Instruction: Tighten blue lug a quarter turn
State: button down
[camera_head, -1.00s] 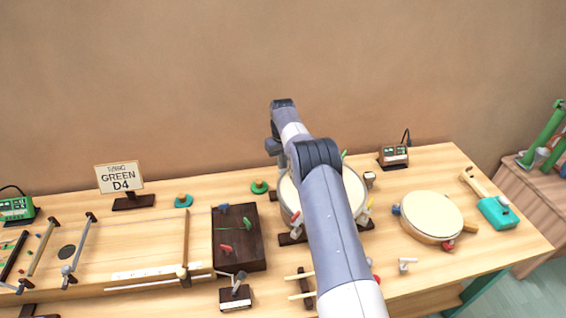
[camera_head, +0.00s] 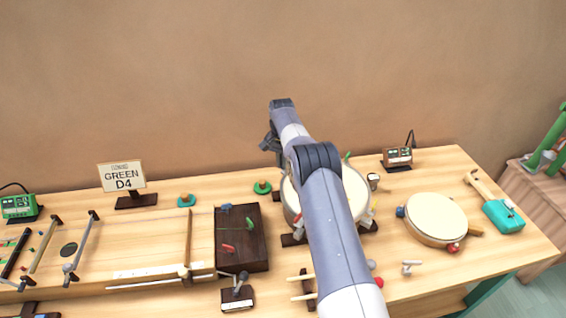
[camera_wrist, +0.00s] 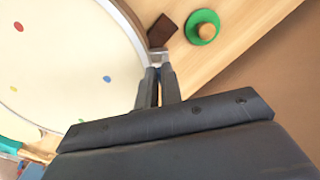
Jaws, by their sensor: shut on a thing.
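The drum with the cream head (camera_wrist: 60,60) stands on the table; in the head view its pale head (camera_head: 353,190) is partly hidden behind my arm. Colored dots mark the head, and a blue dot (camera_wrist: 107,78) is the one nearest my gripper. My gripper (camera_wrist: 158,72) is at the drum's rim, its fingers close together on the blue lug (camera_wrist: 158,56). Only a small grey metal part of the lug shows past the fingertips, and its own color is hidden. In the head view my arm covers the fingertips.
A green disc with a wooden knob (camera_wrist: 203,27) and a dark block (camera_wrist: 162,30) lie close beyond the fingertips. A tambourine-like drum (camera_head: 435,217) lies to the right. A tuner (camera_head: 397,157) stands behind, and a sign (camera_head: 123,178) reads GREEN D4.

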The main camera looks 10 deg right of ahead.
jog(key=shift+w+a+r+m, duration=0.1)
jog(key=shift+m, duration=0.5)
jog(key=c, duration=1.6)
grip_release()
notch_tip(320, 180, up, 11)
jog(key=shift+f, duration=0.15)
jog(key=shift+f, duration=0.1)
notch_tip(320, 180, down, 11)
jog(key=shift+r, duration=0.1)
